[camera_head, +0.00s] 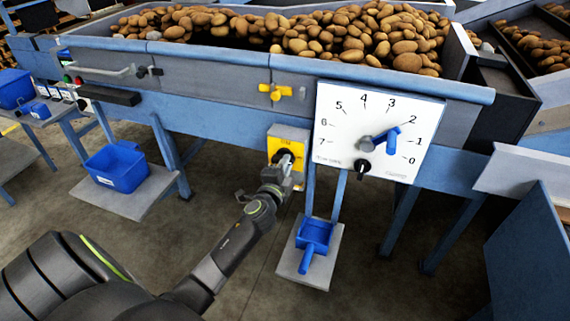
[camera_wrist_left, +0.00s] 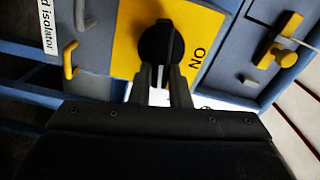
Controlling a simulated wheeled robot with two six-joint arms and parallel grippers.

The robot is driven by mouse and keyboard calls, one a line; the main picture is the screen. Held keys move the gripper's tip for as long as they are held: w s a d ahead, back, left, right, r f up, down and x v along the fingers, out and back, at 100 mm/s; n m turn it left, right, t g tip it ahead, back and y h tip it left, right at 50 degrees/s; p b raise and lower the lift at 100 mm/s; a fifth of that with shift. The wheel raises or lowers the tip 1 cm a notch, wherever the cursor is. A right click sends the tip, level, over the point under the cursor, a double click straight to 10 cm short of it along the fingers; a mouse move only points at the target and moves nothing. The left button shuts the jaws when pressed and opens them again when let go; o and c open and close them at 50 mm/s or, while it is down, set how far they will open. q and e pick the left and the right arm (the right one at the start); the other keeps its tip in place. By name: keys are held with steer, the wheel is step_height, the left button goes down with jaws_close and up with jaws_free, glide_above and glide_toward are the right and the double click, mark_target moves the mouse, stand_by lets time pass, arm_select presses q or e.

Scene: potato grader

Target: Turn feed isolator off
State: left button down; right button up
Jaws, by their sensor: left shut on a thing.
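The feed isolator is a black rotary knob (camera_wrist_left: 160,40) on a yellow plate (camera_wrist_left: 128,38) marked "ON", beside a label (camera_wrist_left: 47,25) that reads in part "d isolator". In the head view the yellow plate (camera_head: 299,152) is on a grey box under the hopper's edge, left of the white dial. My left gripper (camera_head: 283,162) reaches up to it and hides much of the knob. In the left wrist view its fingers (camera_wrist_left: 162,78) are shut on the knob's grip. The knob's grip lines up with the fingers. My right gripper does not show.
A white dial panel (camera_head: 345,150) with a blue pointer stands close right of the isolator. A yellow latch (camera_head: 275,91) sits above it. A blue scoop (camera_head: 312,237) lies on a low platform below. A blue bin (camera_head: 117,168) stands at left. Potatoes fill the hopper.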

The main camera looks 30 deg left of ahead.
arm_select(q)
steer(key=shift+f+m, duration=0.25)
steer(key=shift+m, duration=0.85)
steer(key=c, duration=1.4)
jaws_free()
steer(key=shift+o, duration=0.2)
steer(key=v, duration=1.7)
steer(key=shift+s+d, duration=0.2)
steer(key=shift+r, duration=0.1)
